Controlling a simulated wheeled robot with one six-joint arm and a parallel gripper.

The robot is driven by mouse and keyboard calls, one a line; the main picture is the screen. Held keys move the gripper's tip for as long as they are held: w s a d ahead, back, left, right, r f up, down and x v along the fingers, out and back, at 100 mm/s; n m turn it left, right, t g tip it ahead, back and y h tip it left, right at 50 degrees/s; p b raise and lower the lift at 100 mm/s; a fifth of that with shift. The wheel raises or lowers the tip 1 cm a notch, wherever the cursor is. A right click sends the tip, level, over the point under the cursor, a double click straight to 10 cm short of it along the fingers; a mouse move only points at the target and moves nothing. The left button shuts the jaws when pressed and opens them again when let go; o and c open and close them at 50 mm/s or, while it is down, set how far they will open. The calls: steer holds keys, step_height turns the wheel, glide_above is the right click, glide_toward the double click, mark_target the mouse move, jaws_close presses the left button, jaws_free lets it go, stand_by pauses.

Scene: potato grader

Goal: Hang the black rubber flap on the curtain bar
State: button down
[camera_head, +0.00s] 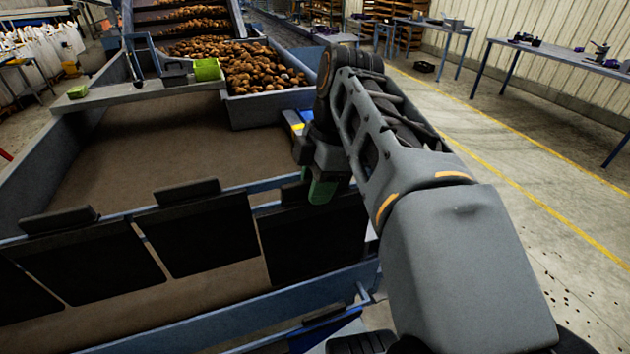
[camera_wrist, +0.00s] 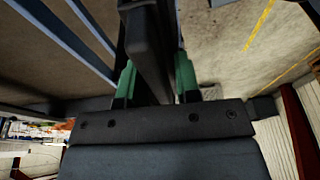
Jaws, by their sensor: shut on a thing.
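The black rubber flap (camera_head: 312,240) hangs upright below my gripper (camera_head: 323,186), at the right end of the row of flaps. My gripper is shut on its top part; the green fingers also show in the wrist view (camera_wrist: 155,82), on either side of a dark upright piece. The blue curtain bar (camera_head: 264,184) runs along the tops of the row. My arm and gripper hide the right part of the flap's top, so I cannot tell whether it rests on the bar.
A potato-filled trough (camera_head: 272,110) and a green box (camera_head: 207,69) are behind. Open floor lies to the right.

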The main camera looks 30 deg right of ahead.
steer(key=shift+s+d+r, duration=0.1)
steer(key=shift+s+d, duration=0.3)
steer(key=shift+d, duration=0.2)
steer(key=p, duration=0.5)
glide_above(299, 173)
steer(key=shift+d+f, duration=0.2)
steer(key=shift+d, duration=0.1)
steer(key=shift+f+b, duration=1.5)
steer(key=shift+f, duration=0.3)
steer(key=c, duration=0.8)
jaws_free()
steer(key=shift+o, duration=0.2)
steer(key=shift+f, duration=0.1)
